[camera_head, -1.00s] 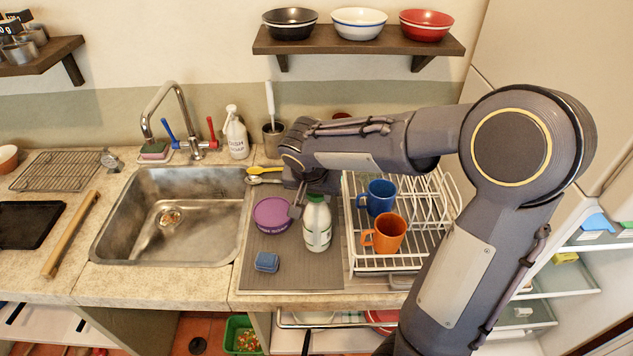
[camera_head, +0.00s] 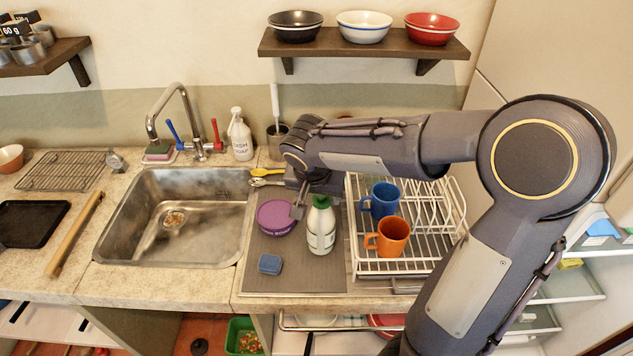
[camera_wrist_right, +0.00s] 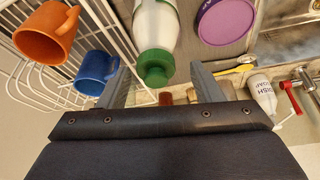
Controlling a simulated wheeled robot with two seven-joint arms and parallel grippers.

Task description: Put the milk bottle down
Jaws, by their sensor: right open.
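The milk bottle (camera_head: 321,229) is white with a green cap and stands upright on the grey mat (camera_head: 292,277), between a purple round tub and the dish rack. My right gripper (camera_head: 316,200) is at the bottle's upper part in the head view. In the right wrist view the two fingers (camera_wrist_right: 162,82) are spread apart, with the bottle's green cap (camera_wrist_right: 155,67) between them and a gap to the right finger. The bottle's body (camera_wrist_right: 156,24) extends beyond the fingertips. My left gripper is not in view.
The purple tub (camera_head: 276,217) is close left of the bottle, and a blue sponge (camera_head: 270,264) lies in front. The dish rack (camera_head: 421,239) with a blue mug (camera_head: 383,200) and an orange mug (camera_head: 392,236) stands right. The sink (camera_head: 177,218) is left.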

